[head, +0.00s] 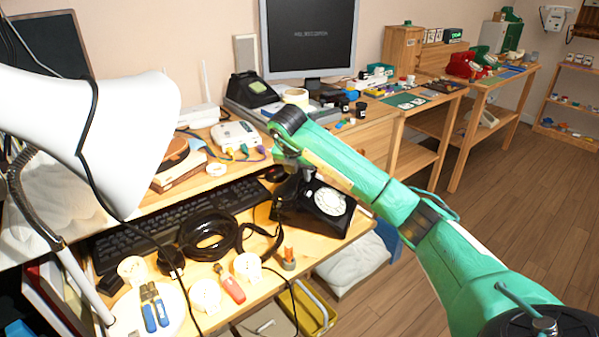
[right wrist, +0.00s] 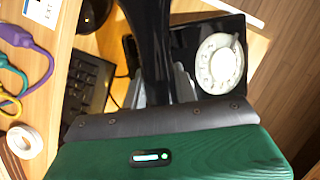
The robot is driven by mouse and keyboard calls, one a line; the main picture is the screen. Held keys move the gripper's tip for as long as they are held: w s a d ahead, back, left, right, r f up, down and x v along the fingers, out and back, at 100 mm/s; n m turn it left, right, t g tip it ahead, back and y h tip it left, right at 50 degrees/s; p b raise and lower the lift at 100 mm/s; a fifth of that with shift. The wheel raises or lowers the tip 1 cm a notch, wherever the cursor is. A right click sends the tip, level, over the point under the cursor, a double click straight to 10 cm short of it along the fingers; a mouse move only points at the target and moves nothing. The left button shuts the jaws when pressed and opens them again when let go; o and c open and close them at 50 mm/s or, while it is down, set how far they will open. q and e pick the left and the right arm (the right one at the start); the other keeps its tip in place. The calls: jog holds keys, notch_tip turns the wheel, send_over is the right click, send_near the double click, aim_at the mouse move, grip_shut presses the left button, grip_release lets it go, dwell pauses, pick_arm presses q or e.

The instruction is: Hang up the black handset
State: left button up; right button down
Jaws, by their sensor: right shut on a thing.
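A black dial phone (head: 325,204) with a white dial stands at the right end of the near desk. It also shows in the right wrist view (right wrist: 205,30), dial facing up. My right gripper (head: 288,182) points down at the phone's left side. In the right wrist view its grey fingers (right wrist: 163,90) are shut on the black handset (right wrist: 150,40), which extends toward the top of the picture. The handset overlaps the phone's left part there; I cannot tell whether they touch. In the head view my arm and gripper largely hide the handset. My left gripper is not in view.
A black keyboard (head: 175,226) lies left of the phone. A white lamp (head: 95,125) fills the left. A monitor (head: 309,38) stands behind.

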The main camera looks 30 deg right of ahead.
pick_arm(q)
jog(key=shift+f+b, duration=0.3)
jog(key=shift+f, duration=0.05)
pick_arm(e)
jog(key=shift+f, duration=0.75)
jog(key=c, duration=1)
grip_release()
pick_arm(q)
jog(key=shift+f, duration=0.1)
pick_arm(e)
jog(key=p+v, duration=0.2)
jog(key=v, duration=0.7)
jog(key=shift+d+r, duration=0.1)
jog(key=shift+r, duration=0.05)
jog(key=p+v, duration=0.1)
jog(key=v, duration=0.2)
jog(key=shift+r, duration=0.15)
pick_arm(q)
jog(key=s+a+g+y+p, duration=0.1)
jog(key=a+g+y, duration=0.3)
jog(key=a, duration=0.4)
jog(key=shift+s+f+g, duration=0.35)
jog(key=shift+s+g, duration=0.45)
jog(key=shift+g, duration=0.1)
pick_arm(e)
jog(key=shift+s+a+r, duration=0.15)
jog(key=shift+a+r, duration=0.15)
jog(key=shift+r, duration=0.3)
